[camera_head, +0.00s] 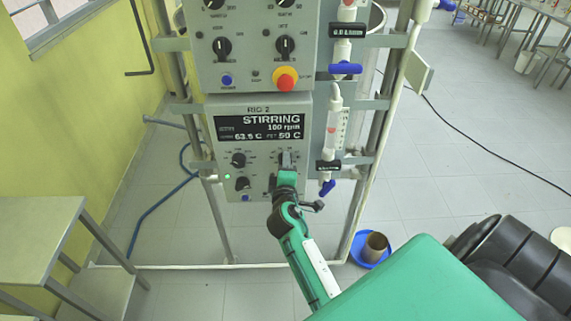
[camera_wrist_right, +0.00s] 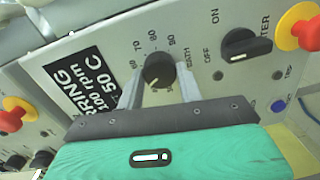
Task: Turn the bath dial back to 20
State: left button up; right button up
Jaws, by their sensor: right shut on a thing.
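The bath dial (camera_wrist_right: 158,70) is a round black knob on the grey panel, with printed numbers around it and the word BATH beside it. My right gripper (camera_wrist_right: 158,88) has its two grey fingers on either side of the knob and is shut on it. In the head view my right gripper (camera_head: 286,163) reaches the lower right of the RIG 2 panel and mostly hides the dial. The display (camera_head: 260,127) reads STIRRING, 100 rpm, 63.5 C and a set value of 50 C. The dial's exact pointer position is hard to read. My left gripper is out of view.
A black ON/OFF heater switch (camera_wrist_right: 246,46) and a red emergency button (camera_wrist_right: 299,27) sit near the dial. Other knobs (camera_head: 238,160) are left of it. Blue-handled valves (camera_head: 327,187) and frame tubes stand close on the right. A blue bowl (camera_head: 362,258) is on the floor.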

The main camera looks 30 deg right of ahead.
jog(key=shift+f+n+t+h+p, duration=0.2)
jog(key=shift+n+p, duration=2.2)
jog(key=shift+n, duration=2.9)
jog(key=shift+r+n+t+h+p, duration=0.1)
jog(key=shift+n+t+p, duration=0.2)
jog(key=shift+n+p, duration=3.55)
jog(key=n+b, duration=0.2)
jog(key=n, duration=0.1)
jog(key=shift+f+n+b, duration=0.1)
jog(key=shift+n+b, duration=0.15)
jog(key=shift+b, duration=0.1)
jog(key=o, duration=1)
jog(key=b+v, duration=0.5)
jog(key=v, duration=0.8)
jog(key=shift+s+a, duration=0.15)
jog(key=shift+s, duration=0.2)
